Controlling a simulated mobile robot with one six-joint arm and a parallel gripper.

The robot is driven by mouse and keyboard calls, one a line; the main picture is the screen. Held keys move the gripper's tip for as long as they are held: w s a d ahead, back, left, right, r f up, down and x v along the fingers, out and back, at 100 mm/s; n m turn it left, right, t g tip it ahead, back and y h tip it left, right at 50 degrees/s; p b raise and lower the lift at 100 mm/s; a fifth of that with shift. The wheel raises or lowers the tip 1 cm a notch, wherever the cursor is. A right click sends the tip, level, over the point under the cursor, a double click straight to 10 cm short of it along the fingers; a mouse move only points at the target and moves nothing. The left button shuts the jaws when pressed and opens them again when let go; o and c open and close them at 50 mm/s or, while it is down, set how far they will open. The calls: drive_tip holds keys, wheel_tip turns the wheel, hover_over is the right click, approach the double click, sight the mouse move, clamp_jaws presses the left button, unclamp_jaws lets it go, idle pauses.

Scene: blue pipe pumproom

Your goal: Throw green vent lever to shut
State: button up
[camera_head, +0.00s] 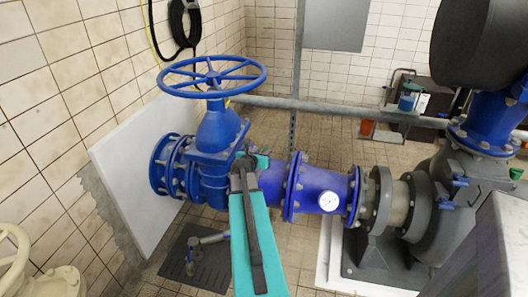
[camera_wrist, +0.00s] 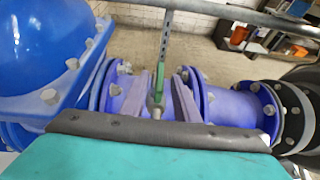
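The green vent lever (camera_wrist: 158,78) stands roughly upright on a small metal fitting on the blue pipe, near the middle of the wrist view. My gripper (camera_wrist: 163,76) reaches over the pipe with its two grey fingers apart, one on each side of the lever. A gap shows between the lever and each finger, so it looks open and not clamped.
A blue valve with a large handwheel (camera_head: 212,76) rises left of my arm. A white gauge (camera_head: 329,201) sits on the pipe to the right, before the grey pump (camera_head: 431,195). A grey rail (camera_head: 330,108) runs behind.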

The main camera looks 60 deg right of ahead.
sight(263, 151)
drive_tip(key=shift+x, duration=1.95)
clamp_jaws()
